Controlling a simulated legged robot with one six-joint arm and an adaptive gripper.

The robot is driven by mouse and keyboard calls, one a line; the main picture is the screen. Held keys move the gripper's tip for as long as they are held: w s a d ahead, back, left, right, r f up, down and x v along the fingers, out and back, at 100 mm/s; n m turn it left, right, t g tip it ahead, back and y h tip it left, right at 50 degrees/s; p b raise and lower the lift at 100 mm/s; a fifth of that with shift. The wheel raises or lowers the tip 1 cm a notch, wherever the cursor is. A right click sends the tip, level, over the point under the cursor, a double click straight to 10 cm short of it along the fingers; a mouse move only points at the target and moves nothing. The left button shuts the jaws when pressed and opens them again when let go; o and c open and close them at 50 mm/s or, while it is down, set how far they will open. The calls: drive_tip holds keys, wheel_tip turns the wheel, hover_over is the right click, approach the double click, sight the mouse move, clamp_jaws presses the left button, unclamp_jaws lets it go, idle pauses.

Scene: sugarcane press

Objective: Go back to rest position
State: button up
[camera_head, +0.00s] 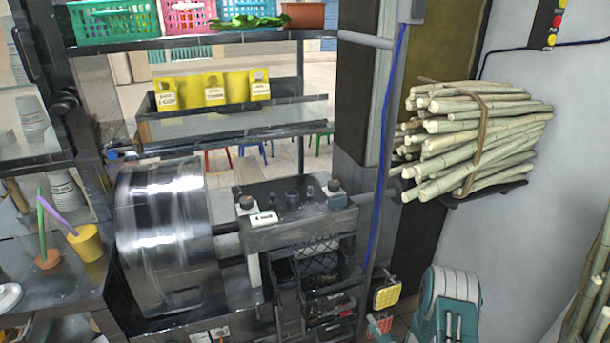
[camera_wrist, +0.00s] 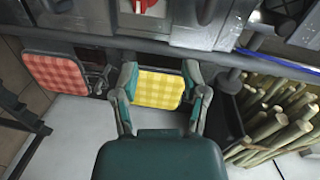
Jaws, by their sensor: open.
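My gripper (camera_wrist: 161,95) shows in the wrist view with its two fingers apart and nothing between them. A yellow checkered pad (camera_wrist: 158,89) lies beyond the fingertips, and I cannot tell how far off it is. In the head view, part of my arm in teal and grey shows at the lower right, in front of the wall, and the fingers are not clear there. The sugarcane press (camera_head: 296,215) with its large shiny metal drum (camera_head: 165,240) stands left of my arm.
A bundle of sugarcane (camera_head: 478,138) rests on a wall shelf at right. More cane (camera_wrist: 275,122) stands in a bin at right in the wrist view. A red checkered pad (camera_wrist: 56,73) is at left. A yellow cup (camera_head: 86,242) stands on the left counter. Floor near my arm looks clear.

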drive_tip(key=w+d+r+n+g+h, duration=0.1)
drive_tip(key=w+r+n, duration=0.15)
drive_tip(key=r, duration=0.45)
drive_tip(key=w+r+n+g+h, duration=0.1)
drive_tip(key=w+r+n+h, duration=0.15)
drive_tip(key=r, duration=0.45)
drive_tip(key=s+r+n+g+h, duration=0.2)
drive_tip(key=s+r+g, duration=0.1)
drive_tip(key=r, duration=1.2)
drive_tip(key=s+a+r+n+g, duration=0.1)
drive_tip(key=s+r, duration=0.3)
drive_tip(key=s, duration=0.6)
drive_tip(key=s+a+r+n+g, duration=0.2)
drive_tip(key=s+a+r, duration=0.2)
drive_tip(key=s, duration=0.7)
drive_tip(key=s+a+r+n+g, duration=0.2)
drive_tip(key=s+r, duration=0.4)
drive_tip(key=s, duration=0.5)
drive_tip(key=shift+s+a+n, duration=0.15)
drive_tip(key=shift+a+n, duration=0.1)
drive_tip(key=shift+n, duration=0.05)
drive_tip(key=shift+y, duration=0.25)
